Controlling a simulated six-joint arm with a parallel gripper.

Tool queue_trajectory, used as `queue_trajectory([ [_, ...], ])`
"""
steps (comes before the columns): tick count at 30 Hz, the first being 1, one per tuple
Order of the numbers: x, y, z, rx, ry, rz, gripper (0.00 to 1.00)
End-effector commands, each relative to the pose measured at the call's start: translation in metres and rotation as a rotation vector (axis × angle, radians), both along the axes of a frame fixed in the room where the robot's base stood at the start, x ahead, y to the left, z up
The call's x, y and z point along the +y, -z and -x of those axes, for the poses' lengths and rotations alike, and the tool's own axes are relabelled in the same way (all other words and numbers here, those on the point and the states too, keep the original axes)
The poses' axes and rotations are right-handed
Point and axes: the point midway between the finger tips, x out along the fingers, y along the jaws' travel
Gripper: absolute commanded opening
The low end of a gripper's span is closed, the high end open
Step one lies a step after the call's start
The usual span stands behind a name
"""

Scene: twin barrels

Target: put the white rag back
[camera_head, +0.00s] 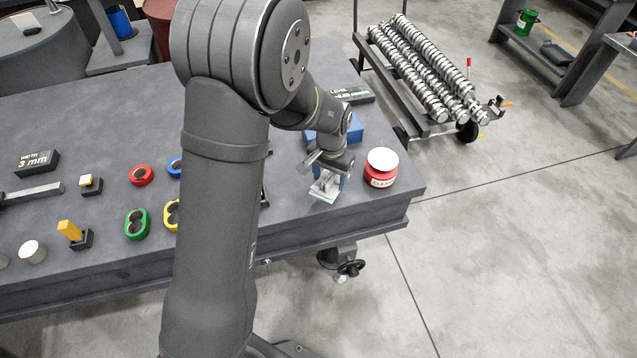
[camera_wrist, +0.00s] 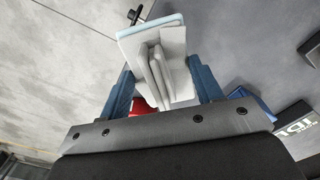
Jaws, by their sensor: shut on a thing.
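My gripper (camera_head: 328,180) is above the right end of the dark bench, near its front edge. Its blue fingers (camera_wrist: 160,85) are shut on the white rag (camera_wrist: 150,40). The rag looks folded, with loose layers standing up and a pale blue edge. In the head view the white rag (camera_head: 322,194) shows below the fingers; I cannot tell whether it touches the bench. A red tin with a white lid and a white label (camera_head: 381,180) stands just right of my gripper. A blue object (camera_head: 352,128) lies behind the gripper, partly hidden by my arm.
A cart with metal screws (camera_head: 425,75) is beyond the bench. My arm hides the bench's middle.

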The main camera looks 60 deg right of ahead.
Motion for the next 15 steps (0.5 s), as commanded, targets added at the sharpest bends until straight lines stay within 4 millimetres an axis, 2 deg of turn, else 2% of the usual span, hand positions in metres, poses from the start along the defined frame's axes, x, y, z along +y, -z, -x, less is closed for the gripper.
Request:
queue_trajectory([
  [3, -0.006, 0.014, -0.023, 0.0, -0.004, -0.001, 0.34],
  [6, -0.01, 0.021, -0.035, 0.0, -0.002, -0.001, 0.34],
  [11, -0.012, 0.028, -0.04, 0.0, 0.001, 0.0, 0.34],
  [15, -0.011, 0.045, -0.04, 0.001, 0.001, -0.003, 0.34],
])
